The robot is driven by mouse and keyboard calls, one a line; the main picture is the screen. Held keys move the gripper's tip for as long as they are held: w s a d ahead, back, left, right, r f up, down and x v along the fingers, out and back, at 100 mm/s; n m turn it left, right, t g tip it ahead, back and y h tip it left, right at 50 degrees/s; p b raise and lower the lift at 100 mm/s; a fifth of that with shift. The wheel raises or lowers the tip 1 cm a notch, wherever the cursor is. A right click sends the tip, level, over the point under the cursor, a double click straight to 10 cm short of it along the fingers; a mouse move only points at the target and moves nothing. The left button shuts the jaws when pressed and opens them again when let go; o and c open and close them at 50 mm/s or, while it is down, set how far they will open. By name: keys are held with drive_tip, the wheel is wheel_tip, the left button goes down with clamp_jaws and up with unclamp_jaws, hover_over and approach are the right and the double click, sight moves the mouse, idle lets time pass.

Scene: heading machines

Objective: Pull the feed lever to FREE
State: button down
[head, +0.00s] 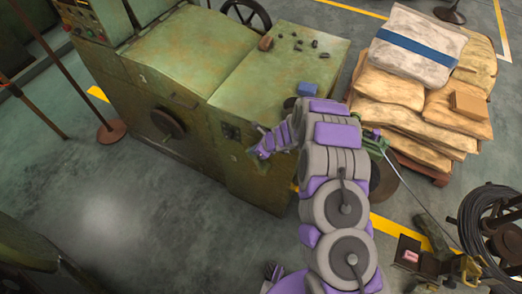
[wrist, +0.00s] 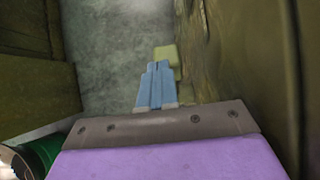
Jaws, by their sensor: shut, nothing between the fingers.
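My gripper (head: 256,154) is beside the end face of the green machine (head: 210,75), near its right front corner. In the wrist view its two blue fingers (wrist: 158,72) are together with nothing held. A pale yellow-green block (wrist: 166,55) shows just beyond the fingertips, against a machine wall (wrist: 225,50); I cannot tell what it is or whether the fingers touch it. I cannot pick out the feed lever or the FREE mark for certain. A dark round knob (head: 167,122) and a small dark panel (head: 231,130) are on the machine's front.
A blue block (head: 307,89) and small dark parts lie on the machine top. A pallet of sacks (head: 415,85) stands at right, with a wire coil (head: 490,225) in front. A post on a round base (head: 111,131) stands at left. The floor in front is clear.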

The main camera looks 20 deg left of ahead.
drive_tip(key=shift+w+a, duration=0.2)
drive_tip(key=shift+a, duration=0.35)
drive_tip(key=shift+s+a, duration=0.1)
drive_tip(key=shift+a, duration=0.2)
drive_tip(key=shift+d+r, duration=0.15)
drive_tip(key=shift+d, duration=0.2)
drive_tip(key=a+r+p+v, duration=0.1)
drive_tip(key=v, duration=1.1)
drive_tip(key=shift+a+p, duration=0.3)
drive_tip(key=shift+a, duration=0.1)
drive_tip(key=shift+d+r, duration=0.2)
drive_tip(key=shift+d, duration=0.1)
drive_tip(key=shift+r, duration=0.1)
